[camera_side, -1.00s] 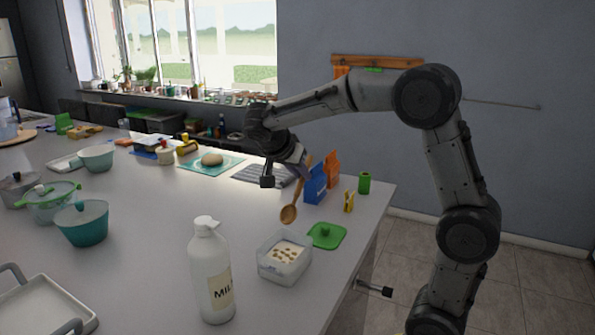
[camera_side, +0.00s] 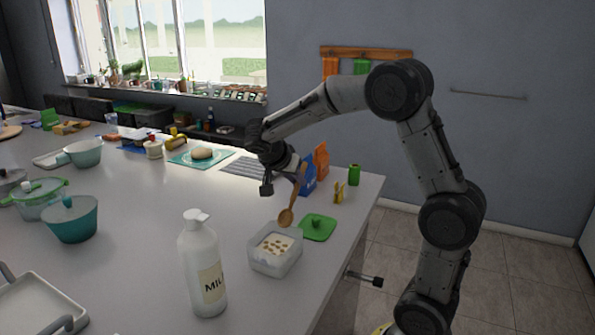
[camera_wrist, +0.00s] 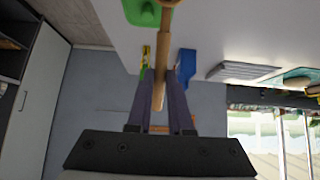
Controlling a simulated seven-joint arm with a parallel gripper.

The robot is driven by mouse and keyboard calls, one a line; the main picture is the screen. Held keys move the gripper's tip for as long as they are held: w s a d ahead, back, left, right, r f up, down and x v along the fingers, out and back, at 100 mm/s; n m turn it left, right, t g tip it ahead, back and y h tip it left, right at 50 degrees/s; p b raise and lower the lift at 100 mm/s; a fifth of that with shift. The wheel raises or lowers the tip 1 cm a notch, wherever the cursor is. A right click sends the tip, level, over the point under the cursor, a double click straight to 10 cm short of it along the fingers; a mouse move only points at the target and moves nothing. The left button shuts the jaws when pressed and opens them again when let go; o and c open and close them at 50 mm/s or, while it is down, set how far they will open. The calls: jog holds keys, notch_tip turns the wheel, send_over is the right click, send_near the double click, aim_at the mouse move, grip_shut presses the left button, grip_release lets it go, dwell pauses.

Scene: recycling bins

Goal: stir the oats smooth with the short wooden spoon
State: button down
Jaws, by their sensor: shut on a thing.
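The wooden spoon (camera_side: 286,216) hangs bowl-down from my gripper (camera_side: 298,170), slightly tilted. Its bowl is in the air just above and behind the clear container (camera_side: 272,265), apart from it. The container holds pale oats (camera_side: 275,243) with brown bits on top. In the wrist view, the fingers of my gripper (camera_wrist: 162,82) are shut on the spoon's handle (camera_wrist: 164,48), and the bowl runs off the top edge. The container is not in the wrist view.
A white milk bottle (camera_side: 203,268) stands left of the container. A green lid (camera_side: 318,228) lies behind it, to the right. A blue box (camera_side: 308,180), an orange box (camera_side: 321,160) and a yellow clip (camera_side: 339,192) stand near the counter's right edge.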

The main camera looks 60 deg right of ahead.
aim_at(288, 209)
jog(key=shift+a+f, duration=2.7)
jog(key=shift+a, duration=0.15)
